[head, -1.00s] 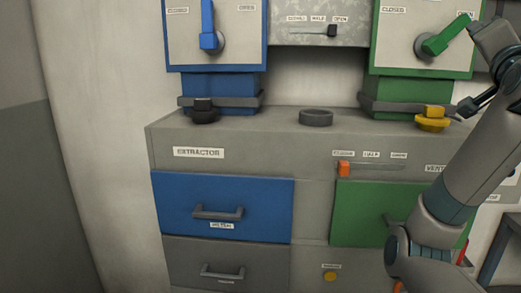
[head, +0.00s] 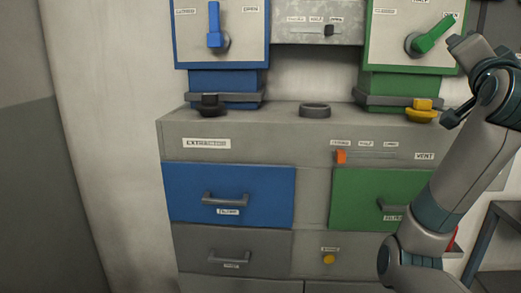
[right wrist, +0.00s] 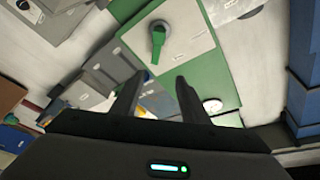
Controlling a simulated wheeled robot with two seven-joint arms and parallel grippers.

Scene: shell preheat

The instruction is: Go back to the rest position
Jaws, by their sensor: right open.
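My right arm comes in from the right in the head view, raised in front of the green side of the machine. My right gripper (right wrist: 155,95) shows in the right wrist view with two dark fingers apart and nothing between them. Beyond the fingers is the green-framed panel with a green lever (right wrist: 158,40). In the head view the green lever (head: 432,35) tilts up to the right, toward the right-hand label. The gripper is apart from the lever. My left gripper is not in view.
A blue lever (head: 214,28) stands upright on the left panel. The bench holds a black knob (head: 211,106), a dark ring (head: 314,110) and a yellow knob (head: 422,110). Blue drawer (head: 230,195) and green drawer (head: 365,200) are shut. An orange slider (head: 341,157) sits at its left end.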

